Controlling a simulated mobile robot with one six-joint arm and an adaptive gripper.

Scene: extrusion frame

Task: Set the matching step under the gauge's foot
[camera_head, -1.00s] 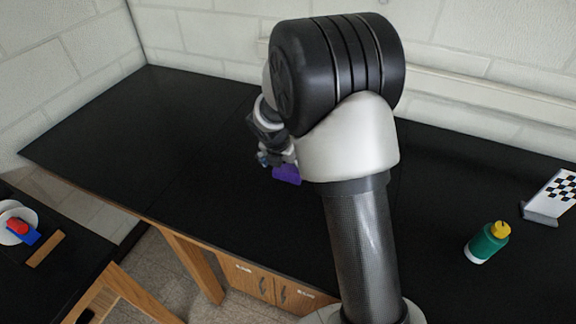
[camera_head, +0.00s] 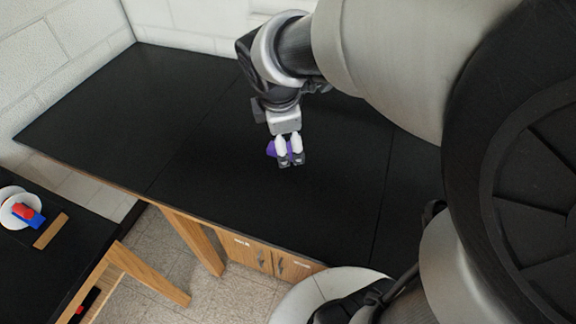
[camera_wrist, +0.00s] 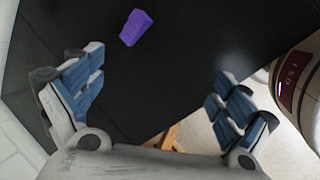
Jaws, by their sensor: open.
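A purple block (camera_head: 271,149) lies on the long black table, partly hidden behind my gripper (camera_head: 290,159) in the head view. In the wrist view the purple block (camera_wrist: 136,27) shows whole near the top, on the black surface, apart from the fingers. My gripper is open and empty, its blue-padded fingers (camera_wrist: 157,90) spread wide, with the block beyond their tips. I cannot make out a gauge or its foot in these views.
A second black table at the left holds a white round piece (camera_head: 12,199), a red and blue object (camera_head: 27,213) and a wooden strip (camera_head: 50,231). A gap with floor (camera_head: 160,250) separates the tables. The long table (camera_head: 130,110) is bare left of my gripper.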

